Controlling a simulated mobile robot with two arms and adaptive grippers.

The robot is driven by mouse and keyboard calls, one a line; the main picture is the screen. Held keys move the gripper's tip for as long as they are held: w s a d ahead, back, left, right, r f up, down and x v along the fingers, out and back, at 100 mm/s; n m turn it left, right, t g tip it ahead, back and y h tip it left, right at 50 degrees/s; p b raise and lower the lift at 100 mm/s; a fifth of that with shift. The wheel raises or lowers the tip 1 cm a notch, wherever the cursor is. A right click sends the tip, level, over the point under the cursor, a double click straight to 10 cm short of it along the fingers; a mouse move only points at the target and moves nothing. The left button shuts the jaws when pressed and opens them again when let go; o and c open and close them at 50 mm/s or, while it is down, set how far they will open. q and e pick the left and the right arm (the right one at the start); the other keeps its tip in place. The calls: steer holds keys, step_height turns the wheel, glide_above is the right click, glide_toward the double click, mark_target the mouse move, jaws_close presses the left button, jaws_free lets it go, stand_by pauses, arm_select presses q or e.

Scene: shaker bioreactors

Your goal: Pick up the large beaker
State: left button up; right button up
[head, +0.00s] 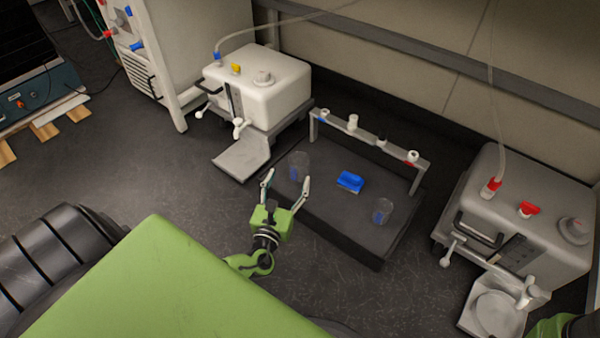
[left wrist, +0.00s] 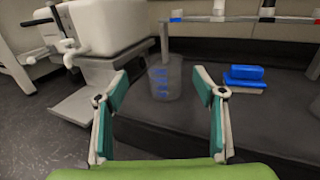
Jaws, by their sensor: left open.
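The large beaker (head: 300,163) is clear with blue markings and stands upright at the left end of the dark bench top (head: 330,215). My left gripper (head: 287,180) is open and empty on the near side of it. In the left wrist view the beaker (left wrist: 165,80) appears between the two spread fingers (left wrist: 159,82), ahead of them and not visibly touched. A smaller beaker (head: 382,212) stands at the right of the same top. My right gripper is not in view.
A blue block (head: 350,181) lies between the beakers; it also shows in the left wrist view (left wrist: 245,76). A raised rack (head: 370,140) runs along the back. The front of the top is clear.

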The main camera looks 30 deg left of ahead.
mark_target(301, 153)
arm_select(q)
steer(key=b+x, duration=0.1)
steer(key=x, duration=0.3)
steer(key=shift+w, duration=0.1)
steer(key=b+x, duration=0.3)
steer(key=x, duration=0.1)
steer(key=shift+w+d+f, duration=0.2)
steer(key=shift+d, duration=0.15)
steer(key=shift+w+a+r+b, duration=0.1)
steer(key=shift+w+a+b, duration=0.05)
steer(key=shift+w+b, duration=0.25)
steer(key=c, duration=1.2)
